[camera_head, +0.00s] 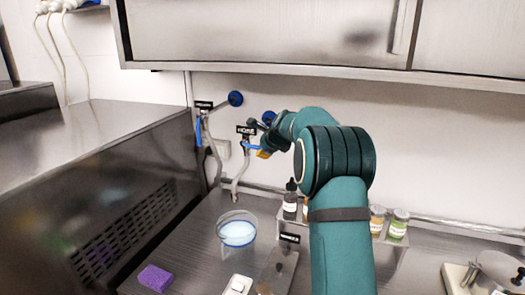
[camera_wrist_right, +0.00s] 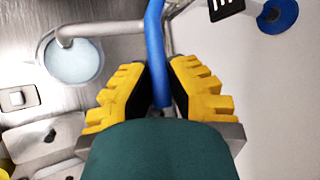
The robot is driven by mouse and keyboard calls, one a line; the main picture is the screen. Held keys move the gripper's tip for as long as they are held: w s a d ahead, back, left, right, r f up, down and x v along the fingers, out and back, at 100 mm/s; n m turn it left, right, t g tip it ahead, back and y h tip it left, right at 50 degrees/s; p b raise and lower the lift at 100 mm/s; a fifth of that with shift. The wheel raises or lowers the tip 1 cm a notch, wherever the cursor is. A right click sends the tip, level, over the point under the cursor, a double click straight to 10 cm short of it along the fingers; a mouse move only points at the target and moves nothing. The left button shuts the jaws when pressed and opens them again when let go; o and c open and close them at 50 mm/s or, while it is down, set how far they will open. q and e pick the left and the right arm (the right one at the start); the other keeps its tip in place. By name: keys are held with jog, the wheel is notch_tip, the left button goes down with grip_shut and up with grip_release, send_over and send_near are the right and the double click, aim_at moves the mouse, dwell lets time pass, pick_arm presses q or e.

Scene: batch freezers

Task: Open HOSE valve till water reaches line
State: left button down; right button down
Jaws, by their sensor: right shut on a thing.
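The HOSE label (camera_head: 246,130) is on the wall above a tap with a blue lever (camera_head: 251,146). My right gripper (camera_head: 264,153) is at this lever. In the right wrist view the gripper (camera_wrist_right: 160,100) is shut on the blue lever (camera_wrist_right: 154,45), which runs between its yellow fingers. The grey spout (camera_head: 236,184) hangs down over a clear container (camera_head: 222,226) on the counter. Pale blue water shows inside it; in the right wrist view the spout (camera_wrist_right: 88,30) ends over the container (camera_wrist_right: 46,60). I cannot make out the fill line clearly. My left gripper is out of view.
A second labelled tap with a blue lever (camera_head: 198,131) is close on the left. Bottles (camera_head: 290,205) stand on a small rack under my right arm. A purple sponge (camera_head: 155,278) lies at the front left. A steel cabinet (camera_head: 260,30) overhangs the counter.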

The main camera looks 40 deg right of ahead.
jog(key=shift+r, duration=0.15)
jog(key=c, duration=1.4)
grip_release()
jog(key=o, duration=0.5)
jog(key=shift+w, duration=0.15)
jog(key=shift+c, duration=0.2)
jog(key=v, duration=1.2)
